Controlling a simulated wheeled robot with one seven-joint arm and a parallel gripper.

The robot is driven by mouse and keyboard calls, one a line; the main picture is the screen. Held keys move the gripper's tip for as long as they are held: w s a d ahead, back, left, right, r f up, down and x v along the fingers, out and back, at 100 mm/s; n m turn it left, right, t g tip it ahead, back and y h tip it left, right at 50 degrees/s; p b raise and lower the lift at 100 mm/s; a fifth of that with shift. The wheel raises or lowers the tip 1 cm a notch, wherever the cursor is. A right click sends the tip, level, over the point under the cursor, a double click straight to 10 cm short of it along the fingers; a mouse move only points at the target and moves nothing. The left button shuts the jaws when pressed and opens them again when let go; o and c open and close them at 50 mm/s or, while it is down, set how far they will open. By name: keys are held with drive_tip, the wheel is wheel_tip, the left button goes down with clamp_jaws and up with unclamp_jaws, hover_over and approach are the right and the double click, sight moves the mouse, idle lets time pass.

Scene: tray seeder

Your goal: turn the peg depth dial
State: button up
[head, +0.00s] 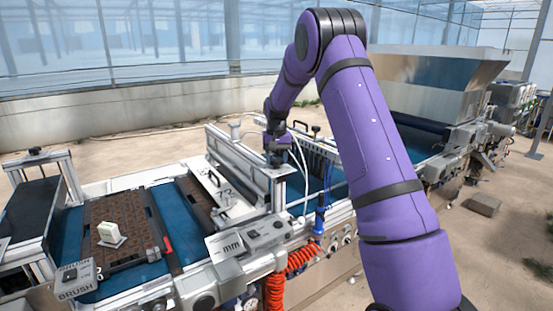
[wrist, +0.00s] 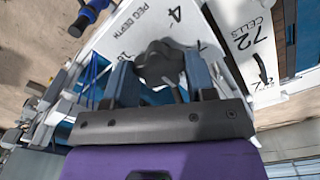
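The peg depth dial (wrist: 160,62) is a dark, lobed knob on a white panel (wrist: 130,45) printed "PEG DEPTH" with a "4" beside it in the wrist view. My gripper (wrist: 160,72) points at the panel, with one blue-grey finger on each side of the knob. Both fingers appear to meet the knob's edges, with no clear gap. The knob's near side is partly hidden by my gripper. In the head view my gripper (head: 278,158) is down at the top of the machine's metal frame, and the dial is hidden there.
A panel marked "72 CELLS" (wrist: 258,35) with a black handle lies close to the right in the wrist view. In the head view, a brown tray (head: 100,212) sits on the blue belt at left. A metal hopper (head: 440,85) stands at right.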

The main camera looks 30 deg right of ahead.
drive_tip(key=shift+c, duration=1.2)
drive_tip(key=m, duration=0.4)
drive_tip(key=shift+m, duration=0.4)
drive_tip(key=m, duration=0.6)
drive_tip(key=shift+m, duration=0.4)
drive_tip(key=o, duration=0.9)
